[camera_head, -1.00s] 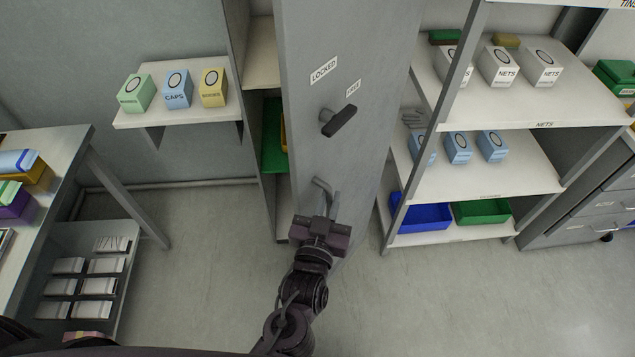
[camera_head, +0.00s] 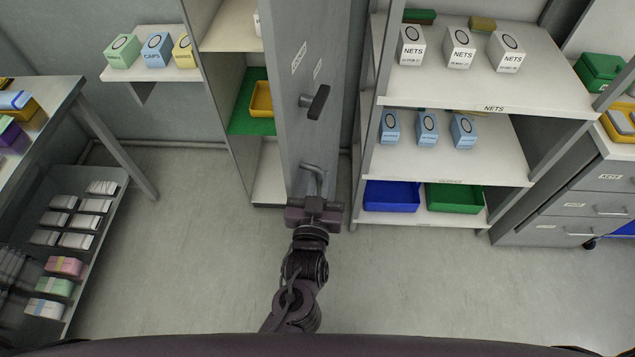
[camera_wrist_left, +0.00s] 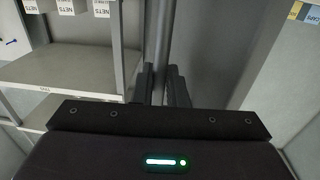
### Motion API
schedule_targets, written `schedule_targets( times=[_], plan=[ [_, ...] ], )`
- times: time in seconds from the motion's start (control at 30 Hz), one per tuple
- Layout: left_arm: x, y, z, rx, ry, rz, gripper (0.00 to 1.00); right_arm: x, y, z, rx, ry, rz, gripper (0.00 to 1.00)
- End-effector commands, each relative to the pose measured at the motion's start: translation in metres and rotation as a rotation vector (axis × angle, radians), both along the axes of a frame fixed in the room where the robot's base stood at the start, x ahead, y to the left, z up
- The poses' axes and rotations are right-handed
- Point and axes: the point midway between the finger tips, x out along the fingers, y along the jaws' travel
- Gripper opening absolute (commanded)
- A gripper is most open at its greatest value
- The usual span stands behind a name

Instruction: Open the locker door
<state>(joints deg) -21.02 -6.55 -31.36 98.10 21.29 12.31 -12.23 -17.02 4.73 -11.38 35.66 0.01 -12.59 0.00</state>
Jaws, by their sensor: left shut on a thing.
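The grey locker door (camera_head: 304,130) stands ajar in the head view, swung outward, with the locker's shelves showing to its left. It carries a dark turn handle (camera_head: 318,102) and, lower down, a grey bar-shaped pull handle (camera_head: 317,178). My left gripper (camera_head: 314,203) is at the pull handle's lower end and is shut on it. My right gripper is not in view.
The locker's inside holds a yellow bin (camera_head: 261,101) on a green surface. An open rack (camera_head: 440,180) with boxes and bins stands close on the right. A bench (camera_head: 50,100) and a lower rack of packets (camera_head: 75,235) are at left. The floor between is clear.

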Motion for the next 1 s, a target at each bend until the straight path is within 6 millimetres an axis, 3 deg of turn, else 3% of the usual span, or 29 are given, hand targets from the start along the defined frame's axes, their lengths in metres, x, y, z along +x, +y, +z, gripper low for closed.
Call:
schedule_targets(
  times=[0.47, 0.5, 0.77, 1.0],
  plan=[
    [0.003, 0.0, 0.002, 0.0, -0.005, 0.004, 0.0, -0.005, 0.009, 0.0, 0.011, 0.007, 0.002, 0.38],
    [0.003, 0.0, 0.002, -0.001, -0.005, 0.004, 0.17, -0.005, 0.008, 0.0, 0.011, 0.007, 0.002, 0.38],
    [0.001, 0.0, 0.001, 0.0, -0.003, 0.003, 0.17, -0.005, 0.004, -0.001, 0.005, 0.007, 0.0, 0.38],
    [-0.028, 0.003, -0.002, 0.0, -0.001, 0.002, 0.17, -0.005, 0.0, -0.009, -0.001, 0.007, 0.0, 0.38]
  ],
)
